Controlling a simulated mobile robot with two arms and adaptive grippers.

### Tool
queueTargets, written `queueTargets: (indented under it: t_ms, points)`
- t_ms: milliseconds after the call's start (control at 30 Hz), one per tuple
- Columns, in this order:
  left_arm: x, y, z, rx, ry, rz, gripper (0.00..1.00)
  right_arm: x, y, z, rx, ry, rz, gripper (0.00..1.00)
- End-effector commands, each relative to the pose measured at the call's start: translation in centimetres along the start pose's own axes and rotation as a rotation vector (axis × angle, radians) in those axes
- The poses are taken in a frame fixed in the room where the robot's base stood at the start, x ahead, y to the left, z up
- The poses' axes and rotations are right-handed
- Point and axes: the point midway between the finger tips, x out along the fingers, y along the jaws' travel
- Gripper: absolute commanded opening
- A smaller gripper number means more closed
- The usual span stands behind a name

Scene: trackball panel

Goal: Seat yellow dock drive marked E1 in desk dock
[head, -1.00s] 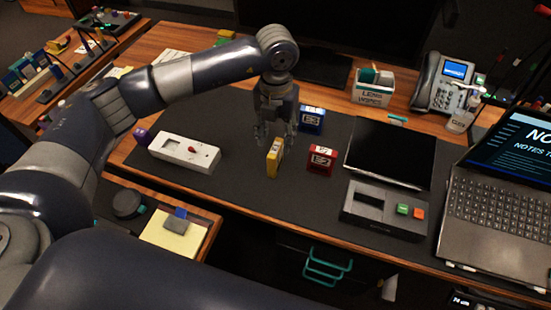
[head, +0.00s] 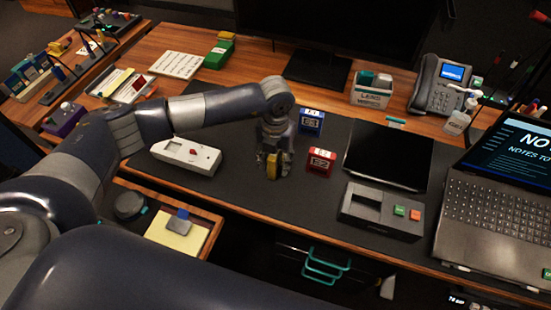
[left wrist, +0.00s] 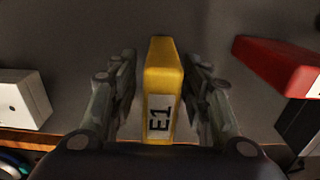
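The yellow drive (head: 272,168) stands upright on the dark desk mat. Its label reads E1 in the left wrist view (left wrist: 160,100). My left gripper (head: 274,166) is lowered over it, with one finger on each side. In the left wrist view the gripper (left wrist: 160,92) is open, with a narrow gap on the left of the drive and the right finger very close to it. The grey desk dock (head: 383,210) with a dark slot and green and orange buttons lies on the mat at the right. My right gripper is not in view.
A red drive (head: 320,160) stands just right of the yellow one, and a blue drive (head: 311,121) stands behind. A white device (head: 186,155) lies to the left. A black tablet-like panel (head: 388,155) lies behind the dock, and a laptop (head: 500,210) stands at the right.

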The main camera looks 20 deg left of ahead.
Motion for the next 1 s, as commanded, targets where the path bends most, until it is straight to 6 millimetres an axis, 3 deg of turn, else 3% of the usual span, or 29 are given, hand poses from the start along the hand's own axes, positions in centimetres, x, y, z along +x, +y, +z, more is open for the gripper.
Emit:
queueTargets:
  t_ms: [33,200,633,900,1000]
  points:
    - [0.0,0.0,0.0,0.0,0.0,0.0,0.34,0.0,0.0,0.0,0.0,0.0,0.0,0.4]
    - [-0.1,0.0,0.0,0.0,0.0,0.0,0.0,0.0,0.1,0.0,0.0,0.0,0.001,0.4]
    - [-0.4,0.0,0.1,0.0,-0.002,-0.001,0.0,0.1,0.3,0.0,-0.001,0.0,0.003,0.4]
    - [-3.6,0.0,0.1,0.001,-0.005,-0.001,0.0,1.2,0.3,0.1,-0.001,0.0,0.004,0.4]
    - [-3.6,-0.6,-1.8,0.005,0.001,-0.001,0.0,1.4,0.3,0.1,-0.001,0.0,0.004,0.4]
